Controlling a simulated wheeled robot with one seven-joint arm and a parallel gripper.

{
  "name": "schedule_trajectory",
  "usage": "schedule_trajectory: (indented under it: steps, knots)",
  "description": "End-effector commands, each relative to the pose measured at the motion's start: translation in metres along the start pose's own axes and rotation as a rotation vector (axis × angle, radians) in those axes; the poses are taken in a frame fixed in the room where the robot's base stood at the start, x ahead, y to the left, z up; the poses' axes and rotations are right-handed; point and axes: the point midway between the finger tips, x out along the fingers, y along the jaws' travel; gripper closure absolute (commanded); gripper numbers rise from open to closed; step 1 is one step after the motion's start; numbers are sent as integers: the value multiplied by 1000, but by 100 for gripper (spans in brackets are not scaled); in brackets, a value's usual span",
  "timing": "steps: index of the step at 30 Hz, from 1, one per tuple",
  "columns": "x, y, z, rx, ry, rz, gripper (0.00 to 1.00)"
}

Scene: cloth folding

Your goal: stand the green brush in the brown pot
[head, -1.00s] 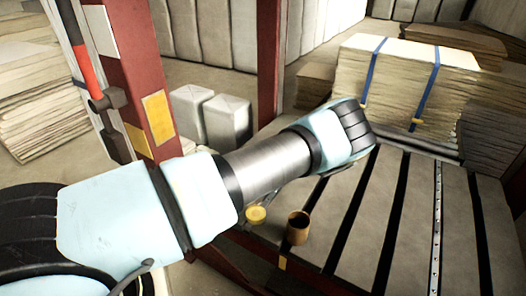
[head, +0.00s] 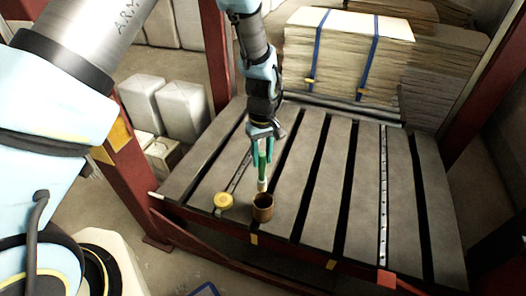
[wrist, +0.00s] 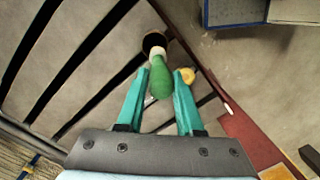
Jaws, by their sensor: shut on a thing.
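The green brush (head: 262,168) hangs roughly upright from my gripper (head: 265,152), its pale end pointing down. My gripper's teal fingers are shut on its green part, which also shows in the wrist view (wrist: 161,82). The brown pot (head: 263,208) stands upright near the front edge of the slatted table, just below the brush. In the wrist view the brush's pale end overlaps the pot's dark opening (wrist: 153,40). I cannot tell whether the tip is at the rim or slightly above it.
A round yellow object (head: 223,201) lies left of the pot on the slatted table (head: 350,190). A strapped stack of sheets (head: 345,55) stands at the back. A red post (head: 125,180) rises at the left. The slats right of the pot are clear.

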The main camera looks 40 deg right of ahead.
Motion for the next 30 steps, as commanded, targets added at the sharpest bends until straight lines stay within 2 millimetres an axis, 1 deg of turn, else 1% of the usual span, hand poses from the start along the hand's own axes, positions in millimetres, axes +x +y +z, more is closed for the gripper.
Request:
schedule_trajectory:
  steps: [2,5,30]
  knots:
    - [-2,4,1,0,0,6,100]
    - [1,4,1,-1,0,6,100]
    - [65,6,-4,-1,1,5,100]
